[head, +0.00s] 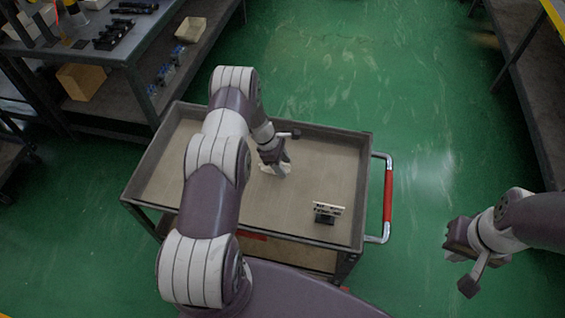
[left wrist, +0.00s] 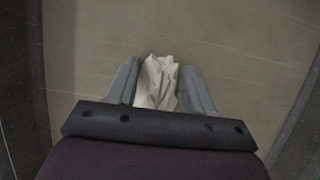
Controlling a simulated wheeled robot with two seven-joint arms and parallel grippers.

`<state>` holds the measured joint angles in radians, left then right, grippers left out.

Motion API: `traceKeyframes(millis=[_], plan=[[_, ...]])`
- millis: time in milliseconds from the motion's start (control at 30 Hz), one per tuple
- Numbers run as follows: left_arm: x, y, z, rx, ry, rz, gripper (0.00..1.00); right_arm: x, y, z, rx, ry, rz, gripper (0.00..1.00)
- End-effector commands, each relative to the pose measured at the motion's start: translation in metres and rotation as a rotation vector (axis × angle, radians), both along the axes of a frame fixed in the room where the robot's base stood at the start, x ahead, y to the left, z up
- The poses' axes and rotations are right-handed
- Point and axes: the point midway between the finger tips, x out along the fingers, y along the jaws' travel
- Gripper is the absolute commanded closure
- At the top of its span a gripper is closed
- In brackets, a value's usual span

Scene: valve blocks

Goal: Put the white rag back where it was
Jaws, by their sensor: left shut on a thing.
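The white rag (head: 277,168) is at my left gripper (head: 275,160), over the top tray of the cart (head: 185,185). In the left wrist view the crumpled rag (left wrist: 157,80) sits between the two fingers of my left gripper (left wrist: 157,88), which is shut on it. I cannot tell whether the rag's lower end touches the tray floor. My right gripper (head: 462,262) is at the right, off the cart and above the green floor. Its fingers are too unclear to tell whether they are open or shut.
A small metal valve block (head: 327,211) on a dark base stands at the tray's right front. The cart has a raised rim and a red handle (head: 388,195) on its right. A workbench (head: 120,45) with dark parts stands at the upper left. Another shelf (head: 530,100) is at the right.

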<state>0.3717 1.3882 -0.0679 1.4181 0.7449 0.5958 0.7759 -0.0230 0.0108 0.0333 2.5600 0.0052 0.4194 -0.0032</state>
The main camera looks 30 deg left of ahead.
Motion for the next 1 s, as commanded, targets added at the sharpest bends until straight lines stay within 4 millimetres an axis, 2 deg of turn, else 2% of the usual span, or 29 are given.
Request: traceKeyframes(millis=[67,100,133,167,700,767,867,1000], plan=[[0.0,0.0,-0.004,0.0,0.0,0.0,0.77,0.0,0.0,-0.005,0.0,0.0,0.0,1.0],[0.0,0.0,-0.002,0.0,0.0,0.0,0.35,0.0,0.0,-0.003,0.0,0.0,0.0,1.0],[0.0,0.0,-0.002,0.0,0.0,0.0,0.26,0.0,0.0,-0.002,0.0,0.0,0.0,1.0],[0.0,0.0,-0.002,0.0,0.0,0.0,0.23,0.0,0.0,-0.002,0.0,0.0,0.0,1.0],[-0.001,0.0,-0.001,0.0,0.001,0.0,0.23,0.0,0.0,-0.001,0.0,0.0,0.0,1.0],[0.0,0.0,0.004,0.0,0.001,0.0,0.23,0.0,0.0,0.005,0.0,0.0,0.0,1.0],[-0.001,0.005,0.013,0.0,-0.002,0.001,0.23,0.0,0.0,-0.002,0.0,0.0,0.0,1.0],[-0.003,0.019,0.045,0.002,-0.005,0.001,0.23,0.0,0.0,-0.009,0.0,0.0,0.0,1.0]])
